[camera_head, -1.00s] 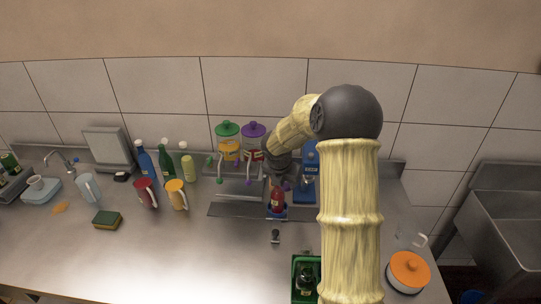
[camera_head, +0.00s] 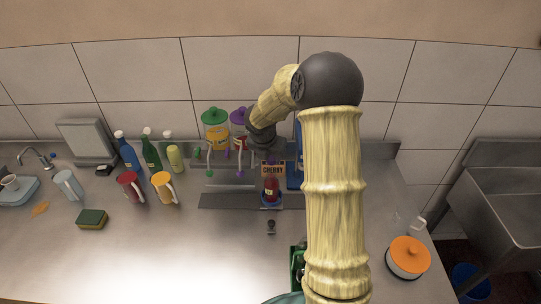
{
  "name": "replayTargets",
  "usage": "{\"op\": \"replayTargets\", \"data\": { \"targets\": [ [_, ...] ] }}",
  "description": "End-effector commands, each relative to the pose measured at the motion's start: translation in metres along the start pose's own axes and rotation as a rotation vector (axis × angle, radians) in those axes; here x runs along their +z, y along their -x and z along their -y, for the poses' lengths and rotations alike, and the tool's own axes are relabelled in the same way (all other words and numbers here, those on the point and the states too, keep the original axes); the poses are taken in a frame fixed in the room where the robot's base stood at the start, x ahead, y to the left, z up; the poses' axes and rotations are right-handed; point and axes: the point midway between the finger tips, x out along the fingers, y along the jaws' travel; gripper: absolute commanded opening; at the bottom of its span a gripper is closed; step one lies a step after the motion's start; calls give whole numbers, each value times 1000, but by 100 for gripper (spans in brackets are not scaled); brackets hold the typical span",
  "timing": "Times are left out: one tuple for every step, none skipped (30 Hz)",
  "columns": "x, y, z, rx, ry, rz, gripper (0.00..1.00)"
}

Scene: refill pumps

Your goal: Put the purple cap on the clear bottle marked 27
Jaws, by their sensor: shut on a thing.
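My gripper (camera_head: 265,146) is at the end of the bent arm, high over the pump station and just above the cherry sign. Its fingers are small and dark. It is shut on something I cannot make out. Below it, a bottle of red content with a pale label (camera_head: 270,189) stands upright on a blue base, apart from the gripper. No number is readable on it, so I cannot tell whether it is the bottle marked 27. I cannot clearly make out the purple cap. My arm hides the area to the right.
Dispensers with a green lid (camera_head: 216,116) and a purple lid (camera_head: 239,114) stand behind on the left. A green crate (camera_head: 296,263) is partly behind my arm. An orange-lidded pot (camera_head: 408,256) is at right. The left front counter is clear.

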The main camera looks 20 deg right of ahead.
Motion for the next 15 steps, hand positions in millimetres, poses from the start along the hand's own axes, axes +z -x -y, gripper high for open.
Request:
{"op": "replayTargets", "data": {
  "targets": [
    [-1, -2, 0, 0, 0, 0, 18],
    [-2, -4, 0, 0, 0, 0, 18],
    [-3, -7, 0, 0, 0, 0, 18],
    [-4, -9, 0, 0, 0, 0, 18],
    [-4, -11, 0, 0, 0, 0, 18],
    [-6, -14, 0, 0, 0, 0, 18],
    [-7, -17, 0, 0, 0, 0, 18],
    [-8, -19, 0, 0, 0, 0, 18],
    [-9, -22, 0, 0, 0, 0, 18],
    [-10, -24, 0, 0, 0, 0, 18],
    [-10, -26, 0, 0, 0, 0, 18],
    [-11, -27, 0, 0, 0, 0, 18],
    [-11, -28, 0, 0, 0, 0, 18],
    [-11, -28, 0, 0, 0, 0, 18],
    [-12, -28, 0, 0, 0, 0, 18]
  ]
}}
